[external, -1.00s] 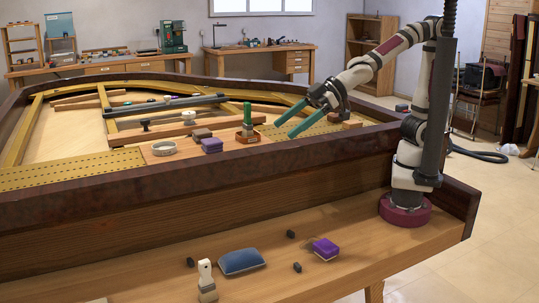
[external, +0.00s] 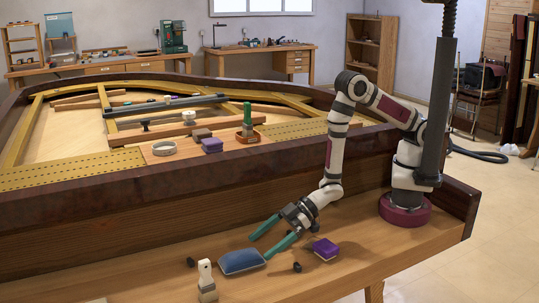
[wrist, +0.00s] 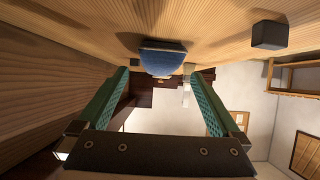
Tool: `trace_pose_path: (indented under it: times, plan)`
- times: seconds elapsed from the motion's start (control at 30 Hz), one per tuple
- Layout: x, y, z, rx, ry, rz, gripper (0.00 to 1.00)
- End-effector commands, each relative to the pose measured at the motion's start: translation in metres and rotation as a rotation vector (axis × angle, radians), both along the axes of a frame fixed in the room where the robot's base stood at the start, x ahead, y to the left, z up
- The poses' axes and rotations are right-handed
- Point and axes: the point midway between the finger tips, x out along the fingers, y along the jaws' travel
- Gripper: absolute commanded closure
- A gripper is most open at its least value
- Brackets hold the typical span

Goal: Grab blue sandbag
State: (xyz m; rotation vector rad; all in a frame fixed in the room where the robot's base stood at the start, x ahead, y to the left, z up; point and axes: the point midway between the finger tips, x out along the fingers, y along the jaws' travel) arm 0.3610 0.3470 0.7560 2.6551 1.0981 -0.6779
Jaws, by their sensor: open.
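The blue sandbag (external: 240,262), a flat cushion with a dark edge, lies on the wooden ledge in front of the piano's side wall. My gripper (external: 259,248) reaches low over the ledge with its two green fingers apart and empty. The fingertips are at the sandbag's right end. One tip meets its edge in the picture; I cannot tell whether they touch. In the wrist view, the sandbag (wrist: 162,60) is centred between and just beyond the open fingertips (wrist: 159,76).
A purple-topped block (external: 325,249) and a small dark block (external: 297,267) lie right of the sandbag. A pale-handled brush (external: 206,281) stands in front left, with another dark block (external: 191,262) behind it. The piano's side wall (external: 130,225) rises behind the ledge.

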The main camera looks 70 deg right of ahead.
Motion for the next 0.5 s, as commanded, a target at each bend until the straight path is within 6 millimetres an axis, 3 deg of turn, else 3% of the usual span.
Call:
trace_pose_path:
  times: [0.5]
  plan:
    - [0.049,0.048,-0.029,0.000,0.001,0.001,0.00]
